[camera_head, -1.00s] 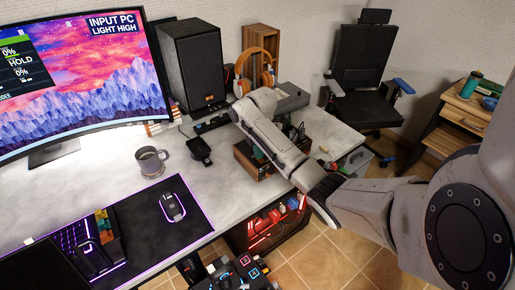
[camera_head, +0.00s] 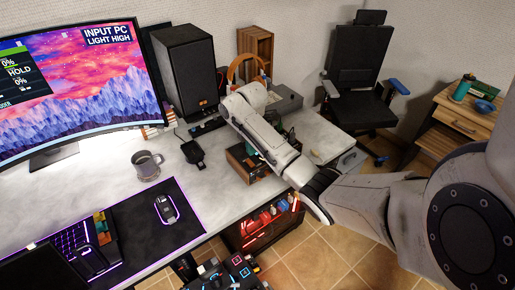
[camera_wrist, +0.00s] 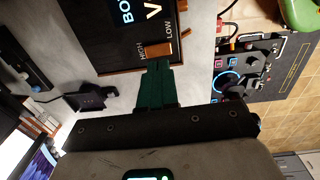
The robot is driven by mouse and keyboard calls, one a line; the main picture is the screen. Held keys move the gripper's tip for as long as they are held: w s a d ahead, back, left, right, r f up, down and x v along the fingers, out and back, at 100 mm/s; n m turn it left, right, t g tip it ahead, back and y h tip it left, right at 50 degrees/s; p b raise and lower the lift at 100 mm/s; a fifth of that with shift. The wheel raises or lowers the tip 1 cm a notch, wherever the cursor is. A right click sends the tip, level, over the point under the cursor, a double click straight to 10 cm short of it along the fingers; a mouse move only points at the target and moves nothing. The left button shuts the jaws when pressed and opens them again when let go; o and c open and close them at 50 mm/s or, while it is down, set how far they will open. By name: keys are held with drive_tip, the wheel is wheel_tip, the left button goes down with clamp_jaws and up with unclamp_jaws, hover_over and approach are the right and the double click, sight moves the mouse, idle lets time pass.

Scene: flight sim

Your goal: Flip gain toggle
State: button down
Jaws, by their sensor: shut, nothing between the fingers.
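In the wrist view a dark, wood-edged panel (camera_wrist: 108,40) carries partly cut-off white lettering and the words HIGH and LOW. An orange-brown toggle lever (camera_wrist: 158,48) sits by those words; whether it is the gain toggle I cannot read. My gripper (camera_wrist: 158,64), with green fingers, is shut and empty. Its tips are right at the lever, and I cannot tell whether they touch it. In the head view the wood-sided box (camera_head: 240,165) stands on the desk, largely behind my arm, and my fingertips cannot be made out.
A black speaker (camera_head: 185,65), orange headphones (camera_head: 235,69) and a grey mug (camera_head: 147,164) stand on the desk (camera_head: 80,180). The monitor (camera_head: 70,85) reads INPUT PC, LIGHT HIGH. A black control deck (camera_wrist: 262,65) lies beside the panel in the wrist view.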

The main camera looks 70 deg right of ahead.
wheel_tip(320, 180, up, 9)
drive_tip(key=p, duration=0.1)
drive_tip(key=shift+s+a, duration=0.1)
idle(0.4)
